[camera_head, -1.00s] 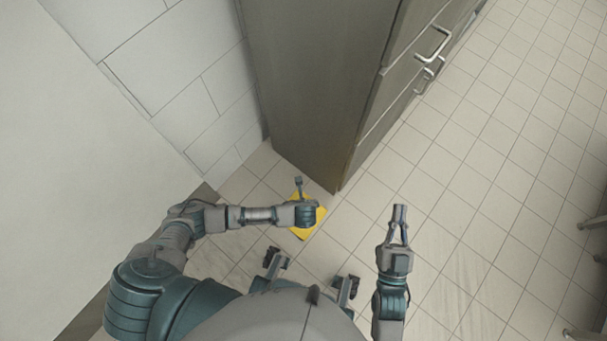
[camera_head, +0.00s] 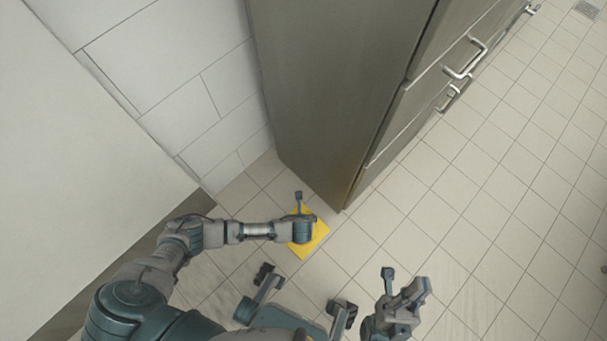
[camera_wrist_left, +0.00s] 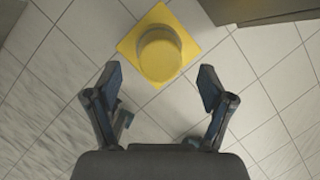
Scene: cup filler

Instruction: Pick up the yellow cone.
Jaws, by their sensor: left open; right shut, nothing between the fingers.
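The yellow cone (camera_head: 317,239) stands on the tiled floor close to the corner of the dark cabinet, partly hidden under my left wrist in the head view. The left wrist view shows it from above, with a square base and round body (camera_wrist_left: 160,54). My left gripper (camera_wrist_left: 160,80) is open, with its fingers apart and empty. The cone lies between and just beyond the fingertips in that picture; I cannot tell the height gap. In the head view my left gripper (camera_head: 299,203) is mostly hidden by its own wrist. My right gripper (camera_head: 403,284) is shut and empty, off to the right.
A tall dark cabinet (camera_head: 335,90) with metal handles (camera_head: 465,58) stands just beyond the cone. A white tiled wall (camera_head: 190,80) is at the left. The tiled floor (camera_head: 480,210) on the right is clear.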

